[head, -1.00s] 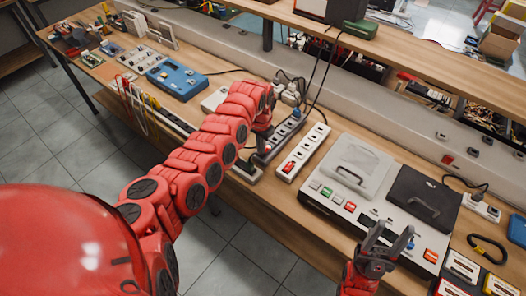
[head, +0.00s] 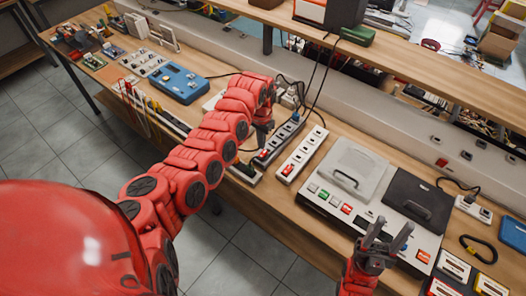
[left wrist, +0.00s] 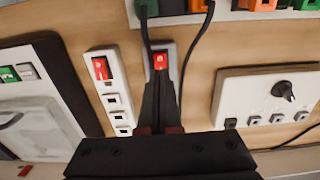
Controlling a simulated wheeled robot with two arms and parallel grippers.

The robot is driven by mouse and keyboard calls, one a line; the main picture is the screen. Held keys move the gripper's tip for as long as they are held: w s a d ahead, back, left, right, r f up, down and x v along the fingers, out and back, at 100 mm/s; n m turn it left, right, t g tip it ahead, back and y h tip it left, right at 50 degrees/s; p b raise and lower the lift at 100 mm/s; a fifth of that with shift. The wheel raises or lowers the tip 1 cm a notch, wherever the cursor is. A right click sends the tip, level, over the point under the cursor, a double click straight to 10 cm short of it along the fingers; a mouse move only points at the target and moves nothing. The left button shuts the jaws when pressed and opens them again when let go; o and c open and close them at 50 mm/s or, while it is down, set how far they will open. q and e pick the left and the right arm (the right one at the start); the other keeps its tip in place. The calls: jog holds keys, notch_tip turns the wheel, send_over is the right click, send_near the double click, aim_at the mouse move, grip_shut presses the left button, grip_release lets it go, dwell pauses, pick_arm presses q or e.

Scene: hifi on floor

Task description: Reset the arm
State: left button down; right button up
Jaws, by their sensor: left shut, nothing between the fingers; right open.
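My left arm (head: 205,150) is red and segmented and reaches over the bench from the left. Its gripper (head: 262,138) hangs by the near end of a dark-framed power strip (head: 285,133) with a red switch. In the left wrist view the left gripper's dark fingers (left wrist: 160,85) are together and empty, with their tips just below that red switch (left wrist: 160,60); contact is unclear. My right gripper (head: 387,236) is open and empty, its two fingers pointing up in front of the grey-and-black console (head: 345,215).
A white power strip (head: 303,152) with a red switch lies between the dark strip and the console. A blue box (head: 178,82) stands further left on the bench (head: 225,75). Black cables run up to a shelf (head: 400,58). Cassette-like boxes lie at the lower right.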

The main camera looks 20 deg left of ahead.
pick_arm(q)
jog(key=shift+r, duration=0.7)
